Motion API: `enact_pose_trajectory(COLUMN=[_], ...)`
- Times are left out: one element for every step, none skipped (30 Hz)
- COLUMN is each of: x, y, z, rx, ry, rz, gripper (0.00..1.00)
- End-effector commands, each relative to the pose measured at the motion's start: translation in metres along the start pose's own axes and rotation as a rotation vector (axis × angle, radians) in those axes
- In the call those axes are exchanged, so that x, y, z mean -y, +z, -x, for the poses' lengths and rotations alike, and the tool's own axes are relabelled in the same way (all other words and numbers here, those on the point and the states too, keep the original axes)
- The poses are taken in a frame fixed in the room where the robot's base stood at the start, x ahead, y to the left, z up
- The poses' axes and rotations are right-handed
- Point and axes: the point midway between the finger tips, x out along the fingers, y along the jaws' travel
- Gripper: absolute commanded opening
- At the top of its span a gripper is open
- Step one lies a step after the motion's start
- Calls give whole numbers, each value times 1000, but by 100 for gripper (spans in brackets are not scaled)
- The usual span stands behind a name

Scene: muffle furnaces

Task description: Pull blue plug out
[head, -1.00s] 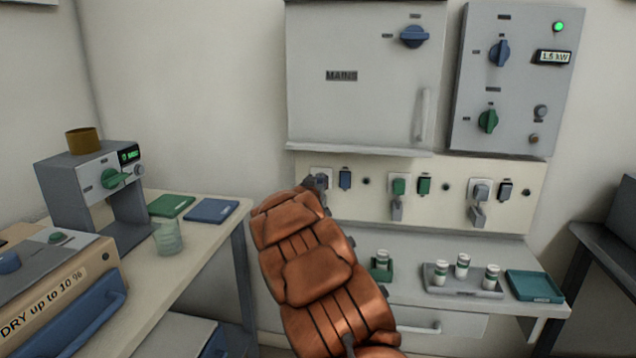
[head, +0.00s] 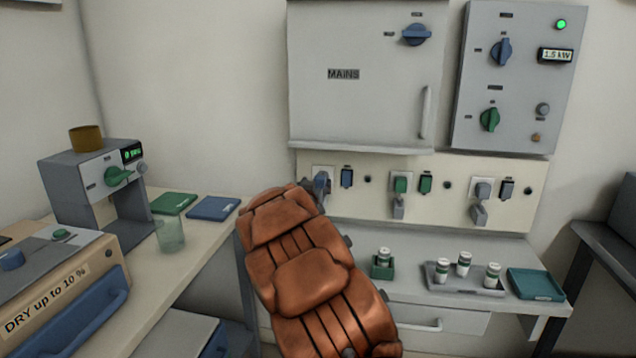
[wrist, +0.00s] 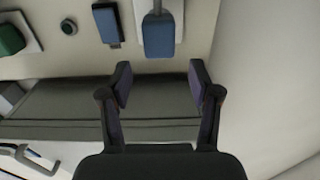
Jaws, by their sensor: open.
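The blue plug (wrist: 158,36) sits in a white socket plate (wrist: 178,9) on the cream panel in the wrist view. In the head view the blue plug (head: 321,185) is at the leftmost socket, partly hidden by my arm. My gripper (wrist: 161,84) is open and empty. Its two dark fingers are spread wider than the plug, and in the wrist view the plug's end lies just beyond the fingertips, roughly centred between them. No contact shows. In the head view my orange arm hides most of the gripper.
A blue switch (head: 347,177) is right beside the socket. A green plug (head: 400,185) and a grey plug (head: 482,190) are further right. Below is a shelf with a green holder (head: 382,268), a grey tray (head: 466,283) of jars and a teal tray (head: 536,284).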

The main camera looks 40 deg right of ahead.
Motion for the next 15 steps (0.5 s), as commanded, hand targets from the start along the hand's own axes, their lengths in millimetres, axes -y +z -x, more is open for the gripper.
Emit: enact_pose_trajectory(x=[0, 0, 0, 0, 0, 0, 0, 0, 0, 0, 0, 0, 0, 0, -1], y=[0, 1, 1, 1, 0, 0, 0, 0, 0, 0, 0, 0, 0, 1, 1], z=[8, 12, 18, 22, 26, 32, 36, 41, 46, 50, 54, 58, 62, 65, 68], rx=[1, 1, 1, 1, 0, 0, 1, 2, 2, 2, 1, 1, 1, 1, 1], ry=[-1, 0, 0, 0, 0, -1, 0, 0, 0, 0, 0, 0, 0, 1, 2], rz=[2, 3, 3, 2, 1, 0, 0, 1, 1, 0, -1, -1, -1, -1, -1], gripper=[62, 62, 62, 62, 62, 62, 62, 62, 62, 62, 62, 62, 62, 62, 62])
